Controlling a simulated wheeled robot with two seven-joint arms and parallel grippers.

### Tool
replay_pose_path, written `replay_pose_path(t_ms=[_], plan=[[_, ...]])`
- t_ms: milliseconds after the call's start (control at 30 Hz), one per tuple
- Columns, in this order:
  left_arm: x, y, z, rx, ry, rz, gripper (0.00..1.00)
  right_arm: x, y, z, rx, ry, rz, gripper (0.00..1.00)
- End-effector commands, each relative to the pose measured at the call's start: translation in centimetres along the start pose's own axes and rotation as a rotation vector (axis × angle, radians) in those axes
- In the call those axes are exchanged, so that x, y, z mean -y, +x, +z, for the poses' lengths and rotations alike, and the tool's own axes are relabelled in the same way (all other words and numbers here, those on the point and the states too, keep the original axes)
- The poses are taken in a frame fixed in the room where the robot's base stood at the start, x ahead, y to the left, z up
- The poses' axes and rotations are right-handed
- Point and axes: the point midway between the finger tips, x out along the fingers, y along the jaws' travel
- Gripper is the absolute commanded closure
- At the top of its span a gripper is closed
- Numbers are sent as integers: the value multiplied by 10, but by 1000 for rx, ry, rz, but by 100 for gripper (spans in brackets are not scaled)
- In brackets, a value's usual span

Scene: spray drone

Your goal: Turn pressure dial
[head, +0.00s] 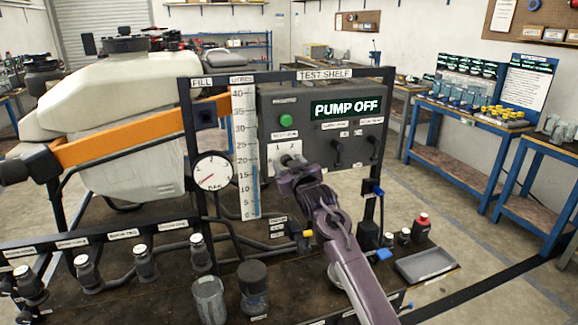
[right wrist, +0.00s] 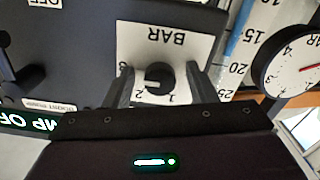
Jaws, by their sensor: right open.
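The pressure dial is a small black knob on a white plate (head: 287,147) marked 1, 2 and BAR, low on the dark control panel (head: 262,104). In the head view my right gripper (head: 291,164) covers most of the knob. In the right wrist view, the knob (right wrist: 160,78) lies between the two open fingers of the right gripper (right wrist: 160,84), one on each side. I cannot tell whether they touch it. The panel's display (head: 345,108) reads PUMP OFF. My left gripper is not in view.
A round pressure gauge (head: 212,171) with a red needle and a tall litre scale (head: 245,150) stand left of the panel. A green button (head: 286,120) is above the dial. Black switches (head: 337,150) are to its right. A grey tray (head: 425,264) sits at the shelf's right.

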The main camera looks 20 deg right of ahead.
Motion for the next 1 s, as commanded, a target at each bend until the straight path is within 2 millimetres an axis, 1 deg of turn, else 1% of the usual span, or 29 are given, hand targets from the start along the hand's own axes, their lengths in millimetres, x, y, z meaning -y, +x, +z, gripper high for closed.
replay_pose_path(t_ms=[167,267,500,600,700,833,1000], plan=[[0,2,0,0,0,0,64,0,-6,1,0,-1,1,48],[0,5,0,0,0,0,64,0,-16,2,-2,-2,1,48],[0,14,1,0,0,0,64,0,-52,2,-1,0,1,48],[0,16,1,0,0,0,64,0,-65,2,0,0,1,48],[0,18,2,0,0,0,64,0,-73,2,0,-1,1,48],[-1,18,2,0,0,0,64,0,-78,1,1,0,0,48],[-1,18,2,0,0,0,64,0,-78,0,1,0,0,48]])
